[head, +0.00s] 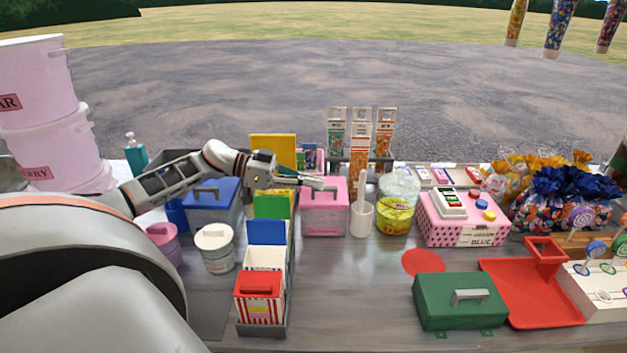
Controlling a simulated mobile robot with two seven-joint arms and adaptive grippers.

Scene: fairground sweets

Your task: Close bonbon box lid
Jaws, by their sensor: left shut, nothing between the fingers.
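No box carries a readable bonbon label, so I cannot tell for sure which one is the bonbon box. A pink box (324,223) with a grey handle stands at the middle of the table. A blue box (212,213) with a grey handle stands to its left. A green box (460,312) with a grey handle on top lies at the front right and looks shut. My left gripper (318,183) is shut and empty, its tips in front of or over the pink box's top; contact cannot be told. It partly hides that top. My right gripper is out of view.
A rack of striped cartons (258,310) stands below my left arm. A white cup (361,219) and a yellow tub (396,217) stand right of the pink box. A dotted pink box (465,235) and red tray (530,295) lie farther right. The front middle is clear.

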